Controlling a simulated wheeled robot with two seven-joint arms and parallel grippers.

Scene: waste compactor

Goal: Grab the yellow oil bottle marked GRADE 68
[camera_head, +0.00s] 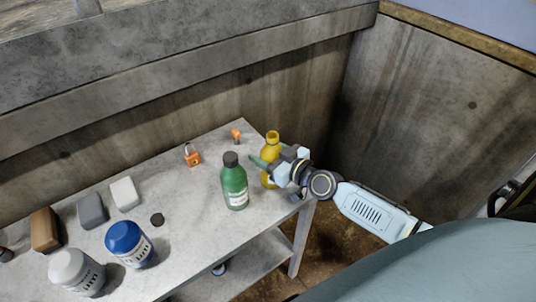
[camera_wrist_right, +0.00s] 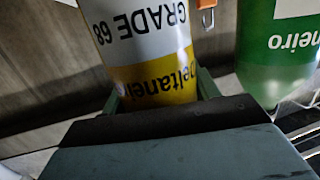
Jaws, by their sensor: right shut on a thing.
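The yellow oil bottle (camera_head: 271,142) stands upright near the right end of the grey table, partly hidden by my right gripper. My right gripper (camera_head: 265,164) comes in from the right and is shut on this bottle. In the right wrist view the yellow bottle (camera_wrist_right: 158,84) fills the space between the fingers, and its white label reads GRADE 68 upside down. My left gripper is not in view.
A green bottle (camera_head: 234,184) stands just left of the yellow one. An orange padlock (camera_head: 192,156) and a small orange item (camera_head: 236,136) lie behind. Blue-topped (camera_head: 128,243) and white (camera_head: 76,271) containers, and several blocks, are farther left on the table (camera_head: 188,217). Concrete walls rise behind.

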